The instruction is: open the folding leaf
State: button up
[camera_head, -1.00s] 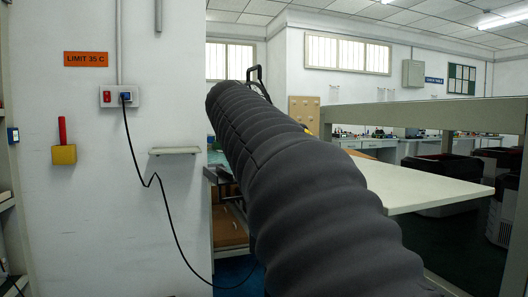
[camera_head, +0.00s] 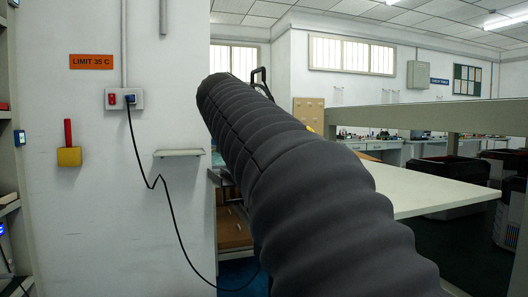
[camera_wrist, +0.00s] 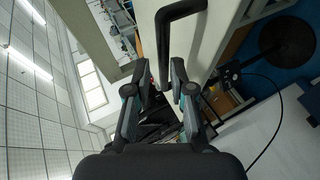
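A pale flat panel (camera_wrist: 215,32), which looks like the folding leaf, fills the upper middle of the wrist view. A black bent bar handle (camera_wrist: 164,48) stands on it. My gripper (camera_wrist: 160,68) is open, its two fingers on either side of the handle's lower end, with gaps showing. I cannot tell how deep the handle sits between them. In the head view a pale board (camera_head: 425,190) lies level to the right behind my arm; I cannot tell whether it is the same panel. My arm hides most of my gripper there.
A wall socket (camera_head: 124,98) has a black cable (camera_head: 165,190) hanging down to the floor. A small wall shelf (camera_head: 179,153) and a red-and-yellow box (camera_head: 69,155) are on the left wall. Dark bins (camera_head: 445,183) stand at right beyond the board. A grey beam (camera_head: 430,116) crosses above it.

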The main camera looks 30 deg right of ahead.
jog(key=v, duration=0.9)
jog(key=shift+a, duration=0.1)
jog(key=w+a+f+n+t+y, duration=0.2)
jog(key=w+a+f+t+y, duration=0.1)
jog(key=w+f, duration=0.4)
jog(key=s+a+f+y, duration=0.1)
jog(key=a+f+y, duration=0.4)
jog(key=f, duration=1)
jog(key=s+a+f+y, duration=0.1)
jog(key=s+a+f, duration=0.2)
jog(key=s+f, duration=0.2)
jog(key=s+a+f+m+y, duration=0.1)
jog(key=s+a+f+y, duration=0.1)
jog(key=s+a+f, duration=0.2)
jog(key=s+a+f+y, duration=0.2)
jog(key=s+a+f, duration=0.1)
jog(key=s+f, duration=0.5)
jog(key=shift+a+f+m+t, duration=0.25)
jog(key=shift+f+m+t, duration=0.05)
jog(key=shift+f, duration=1.1)
